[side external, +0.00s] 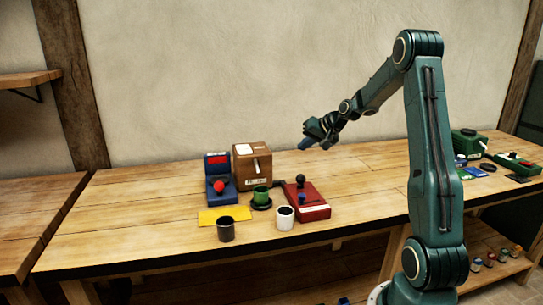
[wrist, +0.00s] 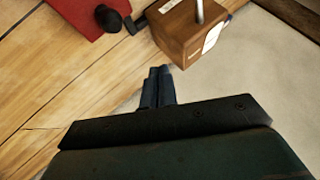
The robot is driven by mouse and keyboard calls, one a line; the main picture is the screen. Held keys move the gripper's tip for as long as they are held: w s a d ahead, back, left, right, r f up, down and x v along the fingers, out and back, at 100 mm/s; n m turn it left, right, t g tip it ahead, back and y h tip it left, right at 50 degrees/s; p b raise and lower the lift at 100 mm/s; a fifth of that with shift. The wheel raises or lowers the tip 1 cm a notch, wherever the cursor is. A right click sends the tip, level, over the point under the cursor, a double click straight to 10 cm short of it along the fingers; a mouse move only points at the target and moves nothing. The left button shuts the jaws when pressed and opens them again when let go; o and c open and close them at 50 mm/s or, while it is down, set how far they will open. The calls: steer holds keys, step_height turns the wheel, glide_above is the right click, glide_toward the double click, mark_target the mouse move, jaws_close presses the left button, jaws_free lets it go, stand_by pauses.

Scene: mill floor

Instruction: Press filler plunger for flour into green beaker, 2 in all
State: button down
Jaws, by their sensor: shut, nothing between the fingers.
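A brown wooden box (side external: 252,165) with a front label, too small to read surely, stands at the back of the bench. A pale rod (side external: 256,166) shows on its front. The green beaker (side external: 261,194) stands before it on a dark round base (side external: 261,204). My gripper (side external: 303,146) is in the air to the right of the box, above the bench, touching nothing. In the wrist view my gripper's fingers (wrist: 160,73) are together and empty. The brown box (wrist: 183,32) lies beyond them with its grey rod (wrist: 199,10). The beaker is not visible in the wrist view.
Left of the box is a blue device (side external: 219,176) with a red ball. A red device (side external: 307,205) with a black knob stands right of the beaker. A dark cup (side external: 226,230), a white cup (side external: 285,218) and a yellow sheet (side external: 222,214) lie in front. The bench's middle right is clear.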

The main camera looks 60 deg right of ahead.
mark_target(304, 177)
steer(key=shift+f, duration=3.8)
steer(key=shift+f, duration=1.45)
stand_by(0.9)
steer(key=shift+r, duration=1.4)
steer(key=shift+r, duration=0.15)
steer(key=shift+r, duration=2.4)
